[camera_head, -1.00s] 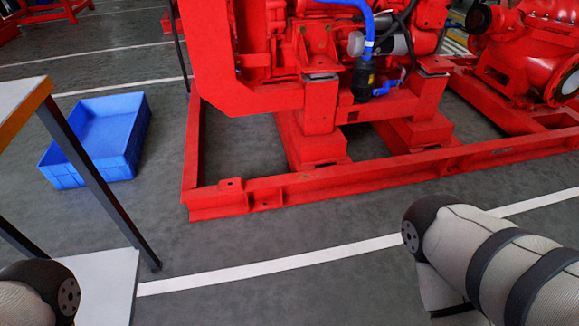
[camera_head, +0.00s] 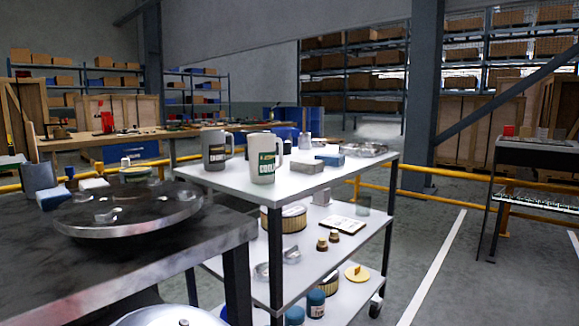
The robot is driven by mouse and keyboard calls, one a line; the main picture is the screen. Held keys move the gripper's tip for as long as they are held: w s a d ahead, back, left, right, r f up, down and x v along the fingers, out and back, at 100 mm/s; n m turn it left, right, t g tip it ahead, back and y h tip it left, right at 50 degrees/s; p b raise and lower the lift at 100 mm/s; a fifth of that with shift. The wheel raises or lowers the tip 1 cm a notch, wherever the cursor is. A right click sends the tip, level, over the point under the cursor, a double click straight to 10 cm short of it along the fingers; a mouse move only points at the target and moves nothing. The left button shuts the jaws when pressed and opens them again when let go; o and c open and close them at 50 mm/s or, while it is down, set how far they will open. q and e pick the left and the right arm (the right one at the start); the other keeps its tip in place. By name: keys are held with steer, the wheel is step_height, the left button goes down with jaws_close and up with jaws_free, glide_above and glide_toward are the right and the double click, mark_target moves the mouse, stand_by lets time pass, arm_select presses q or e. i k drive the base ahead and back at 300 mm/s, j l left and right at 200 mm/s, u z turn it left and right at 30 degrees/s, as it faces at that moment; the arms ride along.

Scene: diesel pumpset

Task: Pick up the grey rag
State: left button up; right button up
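I cannot make out a grey rag for certain in the head view. Neither of my grippers is in view.
The dark workbench (camera_head: 110,275) fills the lower left, with a round metal disc (camera_head: 130,215) on it. The trolley's lower shelves hold several small parts. A yellow rail (camera_head: 430,198) runs behind. Open floor (camera_head: 400,250) lies right of the trolley.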

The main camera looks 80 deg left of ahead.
mark_target(303, 165)
steer(key=k+l+u, duration=0.1)
steer(key=u, duration=2.2)
steer(key=k+l, duration=0.05)
